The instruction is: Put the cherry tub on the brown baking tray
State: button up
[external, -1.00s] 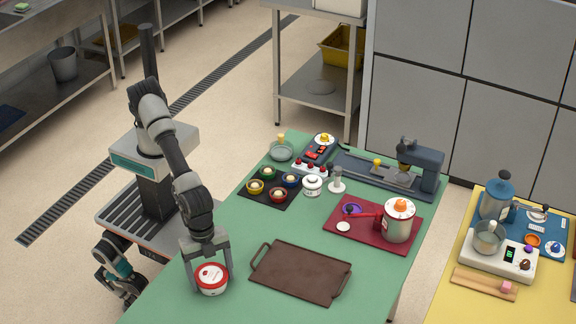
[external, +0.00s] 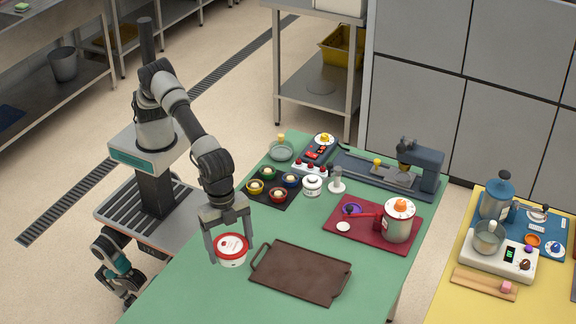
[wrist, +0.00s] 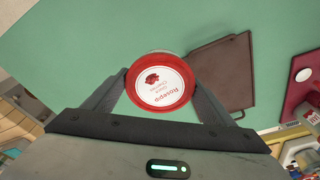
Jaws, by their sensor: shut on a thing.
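The cherry tub (external: 232,250) is white with a red-rimmed lid. My gripper (external: 230,247) is shut on it, one finger on each side. The tub appears lifted off the green table, left of the brown baking tray. In the wrist view the tub (wrist: 160,82) sits between my fingertips, its lid facing the camera with a cherry picture and lettering. The brown baking tray (external: 301,272) lies flat and empty on the table, with a raised handle at each end. It also shows in the wrist view (wrist: 228,75), right of the tub and partly hidden.
A red mat (external: 345,236) with a red-and-white pot (external: 397,222) lies behind the tray. A dark mat (external: 262,200) with several small bowls lies farther back. The green table (external: 190,292) is clear left of the tray.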

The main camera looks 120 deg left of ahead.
jog(key=w+a+n+p, duration=0.1)
jog(key=w+a+n, duration=0.1)
jog(key=w+a, duration=0.9)
send_over(288, 260)
jog(key=f, duration=0.4)
jog(key=shift+s+a+f, duration=0.1)
jog(key=shift+s+f, duration=0.15)
jog(key=shift+f+b, duration=0.5)
jog(key=shift+f, duration=2)
jog(key=shift+f, duration=0.15)
jog(key=o, duration=1.2)
